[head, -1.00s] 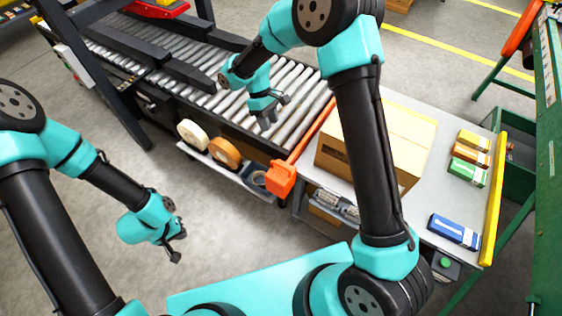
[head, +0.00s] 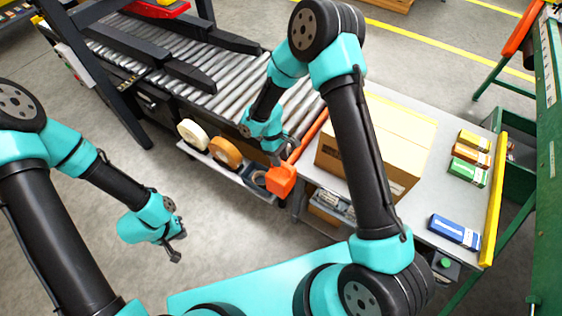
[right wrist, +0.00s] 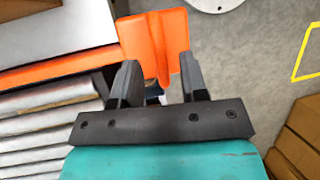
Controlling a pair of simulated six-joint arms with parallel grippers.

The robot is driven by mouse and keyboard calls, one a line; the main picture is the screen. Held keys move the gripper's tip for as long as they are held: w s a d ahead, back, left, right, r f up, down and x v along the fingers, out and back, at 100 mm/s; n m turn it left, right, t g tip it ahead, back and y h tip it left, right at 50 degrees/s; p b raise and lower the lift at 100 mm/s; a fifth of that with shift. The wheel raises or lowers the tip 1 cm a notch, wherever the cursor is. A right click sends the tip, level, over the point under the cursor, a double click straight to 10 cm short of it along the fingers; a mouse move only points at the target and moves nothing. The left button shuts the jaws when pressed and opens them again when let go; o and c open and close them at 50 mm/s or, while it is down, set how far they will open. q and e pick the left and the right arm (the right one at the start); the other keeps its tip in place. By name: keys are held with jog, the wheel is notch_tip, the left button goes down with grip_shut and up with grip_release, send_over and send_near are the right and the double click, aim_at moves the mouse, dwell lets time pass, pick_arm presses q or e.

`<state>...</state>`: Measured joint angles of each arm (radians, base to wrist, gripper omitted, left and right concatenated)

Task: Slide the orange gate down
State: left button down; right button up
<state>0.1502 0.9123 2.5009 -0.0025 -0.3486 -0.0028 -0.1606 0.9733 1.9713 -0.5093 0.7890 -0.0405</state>
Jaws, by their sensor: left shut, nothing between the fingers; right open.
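The orange gate is a long bar across the end of the roller conveyor, with a block-shaped orange handle (head: 281,179) at its near end. My right gripper (head: 279,157) is just above and behind the handle in the head view. In the right wrist view the open fingers of my right gripper (right wrist: 160,82) point at the handle (right wrist: 155,45), whose upright fin shows between and beyond them. I cannot tell whether they touch it. My left gripper (head: 176,250) is shut and empty, low over the floor at the left, far from the gate.
A cardboard box (head: 345,150) stands on the grey table right of the gate, with small coloured cartons (head: 470,152) and a blue carton (head: 454,231) further right. Tape rolls (head: 225,152) sit on a shelf below the conveyor (head: 240,90).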

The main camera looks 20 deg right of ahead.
jog(key=shift+x, duration=1.05)
grip_shut()
